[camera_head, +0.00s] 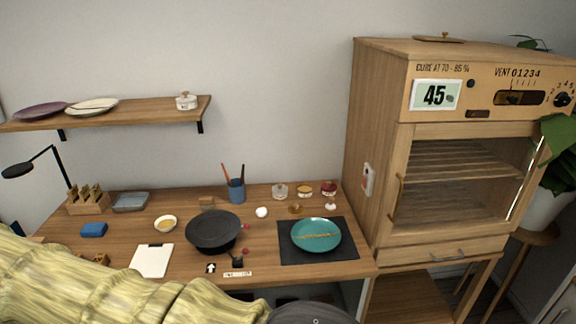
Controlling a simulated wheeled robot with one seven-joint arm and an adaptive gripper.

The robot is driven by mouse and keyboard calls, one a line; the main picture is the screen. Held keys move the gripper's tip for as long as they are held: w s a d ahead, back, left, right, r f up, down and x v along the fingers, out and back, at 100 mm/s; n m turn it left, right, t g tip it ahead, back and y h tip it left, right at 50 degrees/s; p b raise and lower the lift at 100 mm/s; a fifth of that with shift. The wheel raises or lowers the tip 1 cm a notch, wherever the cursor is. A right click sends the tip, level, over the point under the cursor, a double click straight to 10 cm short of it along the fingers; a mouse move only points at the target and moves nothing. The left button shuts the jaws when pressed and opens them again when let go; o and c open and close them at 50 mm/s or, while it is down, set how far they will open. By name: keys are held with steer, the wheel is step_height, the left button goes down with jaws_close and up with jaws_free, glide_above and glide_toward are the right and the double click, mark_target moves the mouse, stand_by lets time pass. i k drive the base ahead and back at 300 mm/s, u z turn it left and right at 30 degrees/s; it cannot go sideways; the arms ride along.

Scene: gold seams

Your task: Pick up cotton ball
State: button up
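A small round white ball, which looks like the cotton ball (261,212), lies on the wooden table (185,205) towards the back. It is right of the black bowl (214,230), apart from it, and left of the dark mat. Nothing touches it. My pale ribbed arm crosses the lower left of the view. My gripper is out of view.
A teal plate (317,236) with a gold seam lies on a dark mat (289,250). A blue cup with brushes (236,190) and several small jars stand behind the ball. A wooden cabinet (371,150) rises at the right. A shelf (150,112) hangs above left.

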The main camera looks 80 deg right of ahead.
mark_target(261, 211)
steer(key=k, duration=0.1)
steer(key=z, duration=1)
